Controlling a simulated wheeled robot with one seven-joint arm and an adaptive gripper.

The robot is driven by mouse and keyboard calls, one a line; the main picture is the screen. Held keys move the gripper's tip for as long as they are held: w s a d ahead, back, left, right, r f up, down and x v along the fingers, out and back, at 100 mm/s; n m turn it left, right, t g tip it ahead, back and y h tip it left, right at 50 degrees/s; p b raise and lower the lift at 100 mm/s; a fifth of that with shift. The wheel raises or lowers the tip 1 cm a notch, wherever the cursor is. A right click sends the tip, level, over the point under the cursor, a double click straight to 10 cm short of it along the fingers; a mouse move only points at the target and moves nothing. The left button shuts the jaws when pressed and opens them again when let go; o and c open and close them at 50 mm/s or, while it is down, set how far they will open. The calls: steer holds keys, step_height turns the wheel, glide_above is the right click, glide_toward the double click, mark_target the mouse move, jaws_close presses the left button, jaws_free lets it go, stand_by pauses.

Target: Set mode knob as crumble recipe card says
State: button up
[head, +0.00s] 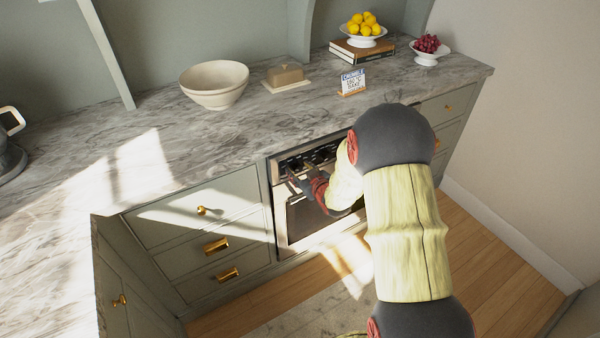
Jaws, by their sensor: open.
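The recipe card (352,81) stands upright in a small wooden holder on the counter above the oven. It has a dark blue heading and a few lines of print that are too small for me to read surely. The oven (306,217) is built in below the counter, with a dark control panel (289,166) along its top. Several knobs seem to sit there, but I cannot tell which is the mode knob or where it points. My gripper (292,180) is open at the left part of the panel. My arm hides the oven's right side.
A cream bowl (214,82), a butter dish (285,76), books (361,51) under a stand of lemons (363,28), and a dish of grapes (428,47) stand on the marble counter (160,140). Drawers with brass handles (216,246) flank the oven. Wooden floor lies in front.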

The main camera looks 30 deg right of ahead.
steer(key=c, duration=0.4)
steer(key=c, duration=0.7)
steer(key=shift+c, duration=0.3)
